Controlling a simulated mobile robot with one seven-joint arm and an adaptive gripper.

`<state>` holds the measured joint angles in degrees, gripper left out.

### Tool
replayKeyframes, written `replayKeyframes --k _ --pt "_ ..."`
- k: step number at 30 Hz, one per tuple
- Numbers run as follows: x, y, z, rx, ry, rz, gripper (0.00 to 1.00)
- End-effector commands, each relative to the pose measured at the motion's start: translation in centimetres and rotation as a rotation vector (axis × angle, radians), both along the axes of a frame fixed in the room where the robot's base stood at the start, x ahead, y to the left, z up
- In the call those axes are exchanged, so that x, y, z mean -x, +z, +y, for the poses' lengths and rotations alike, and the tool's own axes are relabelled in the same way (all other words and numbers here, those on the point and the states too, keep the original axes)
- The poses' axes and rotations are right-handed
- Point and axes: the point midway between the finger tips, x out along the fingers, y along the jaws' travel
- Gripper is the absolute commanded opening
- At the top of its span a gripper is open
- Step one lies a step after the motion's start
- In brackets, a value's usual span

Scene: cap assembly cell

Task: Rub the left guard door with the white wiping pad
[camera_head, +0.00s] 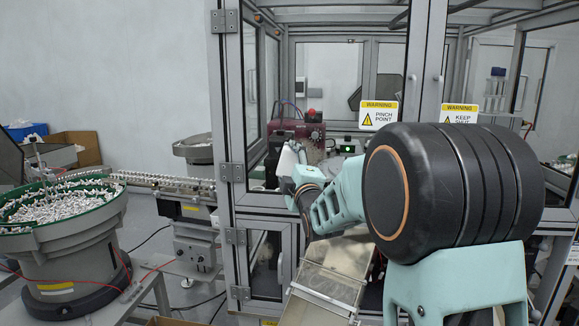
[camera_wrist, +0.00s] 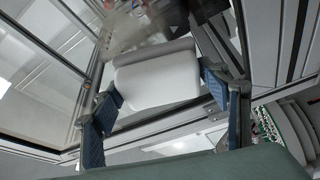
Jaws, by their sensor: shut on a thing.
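The left guard door (camera_head: 415,60) is a clear pane in a grey metal frame, with a yellow and white "PINCH POINT" sign on it. It looks closed. My gripper (camera_head: 291,176) is at the lower left part of this door, partly hidden by my arm. It is shut on the white wiping pad (camera_head: 286,163). In the wrist view the pad (camera_wrist: 158,84) sits between the two blue fingers of my gripper (camera_wrist: 160,92), its face towards the pane. The pad is at or very close to the pane; I cannot tell whether it touches.
A bowl feeder (camera_head: 60,245) full of small white parts stands at the left, with a feed track (camera_head: 165,182) leading to the cell. A tilted metal chute (camera_head: 330,272) lies below my arm.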

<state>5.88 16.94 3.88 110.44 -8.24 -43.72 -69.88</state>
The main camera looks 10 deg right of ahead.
Motion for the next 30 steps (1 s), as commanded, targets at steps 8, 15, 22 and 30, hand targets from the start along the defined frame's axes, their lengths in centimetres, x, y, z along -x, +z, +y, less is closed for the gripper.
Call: replayKeyframes --k 8,15,22,30 --pt "-0.6 -0.1 -0.2 0.001 0.0 0.0 0.49" --pt "-1.0 0.0 -0.3 0.001 0.0 0.0 0.49" --pt "-1.3 0.0 -0.5 0.001 0.0 0.0 0.49" --pt "-0.5 -0.2 -2.4 0.003 -0.004 -0.001 0.49"
